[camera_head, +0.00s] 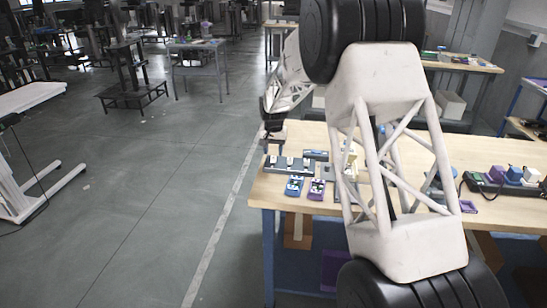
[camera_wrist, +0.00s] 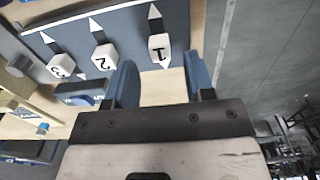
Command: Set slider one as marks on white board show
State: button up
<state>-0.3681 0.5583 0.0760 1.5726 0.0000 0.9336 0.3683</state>
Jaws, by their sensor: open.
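The dark slider panel (camera_wrist: 130,40) fills the top left of the wrist view. It carries white knobs numbered 1, 2 and 3, each with pale pointed tips. Slider one's knob (camera_wrist: 160,48) is nearest my gripper (camera_wrist: 162,78), whose blue fingers are open with the knob just beyond and between their tips. No contact shows. Knob two (camera_wrist: 105,57) and knob three (camera_wrist: 61,65) lie to the left. In the head view the panel (camera_head: 288,164) sits at the table's left end, with my gripper (camera_head: 271,128) above and behind it. I cannot make out the white board's marks.
The wooden table (camera_head: 300,138) also holds a blue device (camera_head: 294,186), a purple device (camera_head: 317,189) and a dark strip with coloured blocks (camera_head: 500,182) at right. My arm hides the table's middle. Open floor lies left of the table.

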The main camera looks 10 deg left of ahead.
aim_at(273, 157)
jog(key=shift+f, duration=1.65)
grip_shut()
